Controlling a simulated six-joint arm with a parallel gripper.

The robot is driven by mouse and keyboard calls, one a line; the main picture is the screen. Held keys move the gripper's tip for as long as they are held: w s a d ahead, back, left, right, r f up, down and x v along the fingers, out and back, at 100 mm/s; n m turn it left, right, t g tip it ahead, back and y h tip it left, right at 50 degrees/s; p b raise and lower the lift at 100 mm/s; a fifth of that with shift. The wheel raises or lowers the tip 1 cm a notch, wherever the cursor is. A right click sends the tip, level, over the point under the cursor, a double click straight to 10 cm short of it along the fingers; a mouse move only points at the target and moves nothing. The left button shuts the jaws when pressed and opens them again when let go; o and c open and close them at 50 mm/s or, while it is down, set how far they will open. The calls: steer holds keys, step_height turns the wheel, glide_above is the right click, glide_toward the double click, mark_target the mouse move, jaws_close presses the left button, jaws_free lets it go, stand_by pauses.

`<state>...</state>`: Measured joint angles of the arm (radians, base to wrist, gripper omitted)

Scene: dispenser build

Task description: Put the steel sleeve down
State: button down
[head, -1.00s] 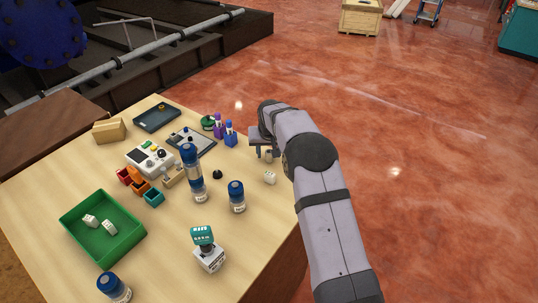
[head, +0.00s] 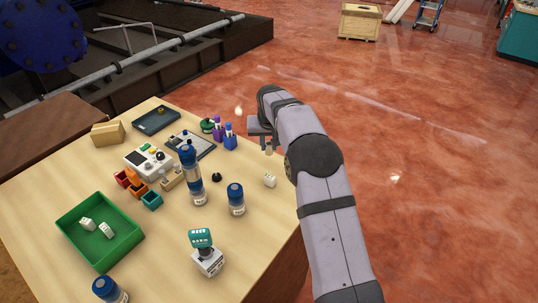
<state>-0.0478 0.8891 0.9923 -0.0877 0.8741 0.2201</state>
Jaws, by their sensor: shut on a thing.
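My gripper (head: 267,143) is beyond the table's right edge as seen in the head view, partly hidden by my own arm. It is shut on a small, pale greyish piece (head: 269,150), which I take to be the steel sleeve. The piece hangs below the fingers and appears to be above the table edge or floor; its height is hard to tell. Only a little of it shows, so its shape is unclear.
The front middle is fairly clear.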

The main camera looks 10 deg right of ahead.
mark_target(269, 143)
step_height(269, 143, up, 5)
steer(key=shift+r+b, duration=0.2)
steer(key=shift+b, duration=0.2)
